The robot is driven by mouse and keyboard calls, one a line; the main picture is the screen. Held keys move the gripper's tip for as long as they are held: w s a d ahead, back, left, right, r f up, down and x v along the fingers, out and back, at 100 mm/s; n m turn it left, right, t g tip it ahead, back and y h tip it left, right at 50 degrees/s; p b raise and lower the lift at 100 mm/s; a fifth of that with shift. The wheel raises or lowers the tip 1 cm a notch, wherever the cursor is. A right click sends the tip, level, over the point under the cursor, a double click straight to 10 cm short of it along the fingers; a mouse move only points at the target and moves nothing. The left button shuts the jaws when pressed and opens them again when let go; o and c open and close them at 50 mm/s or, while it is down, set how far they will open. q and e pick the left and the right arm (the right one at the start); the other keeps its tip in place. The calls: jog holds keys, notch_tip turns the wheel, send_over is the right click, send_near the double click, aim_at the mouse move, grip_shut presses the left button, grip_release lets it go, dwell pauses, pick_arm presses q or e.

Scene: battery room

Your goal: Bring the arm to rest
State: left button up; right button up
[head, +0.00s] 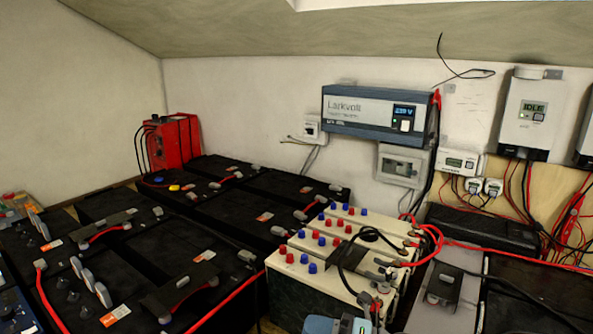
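A pale blue-grey part (337,326) with a dark end shows at the bottom edge, in front of the white-topped battery bank. It may be the top of my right gripper, but the frame cuts it off. Its fingers are not visible, so I cannot tell whether it is open, shut or holding anything. My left gripper and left arm do not show in the head view.
Black batteries (185,235) with red cables fill the left and middle. A white-topped battery bank (330,248) has red and blue caps. A red unit (172,142) stands behind. An inverter (372,112) and a charger (527,115) hang on the wall. Loose cables cross the right side.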

jog(key=s+d+f+m+t+h, duration=0.3)
jog(key=s+d+f+m+h, duration=0.6)
jog(key=m, duration=0.8)
jog(key=s+d+f+m+t+h, duration=0.3)
jog(key=s+d+f+m+h, duration=0.35)
jog(key=s+f+m, duration=0.75)
pick_arm(q)
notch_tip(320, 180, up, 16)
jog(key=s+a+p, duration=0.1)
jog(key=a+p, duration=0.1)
jog(key=p, duration=2.2)
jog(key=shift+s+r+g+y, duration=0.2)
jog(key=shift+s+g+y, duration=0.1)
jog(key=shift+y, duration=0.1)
pick_arm(e)
notch_tip(320, 180, up, 20)
jog(key=w+m, duration=0.2)
jog(key=shift+w+d, duration=0.15)
jog(key=shift+d, duration=0.2)
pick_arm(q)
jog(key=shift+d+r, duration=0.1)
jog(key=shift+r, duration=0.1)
pick_arm(e)
jog(key=shift+h, duration=0.25)
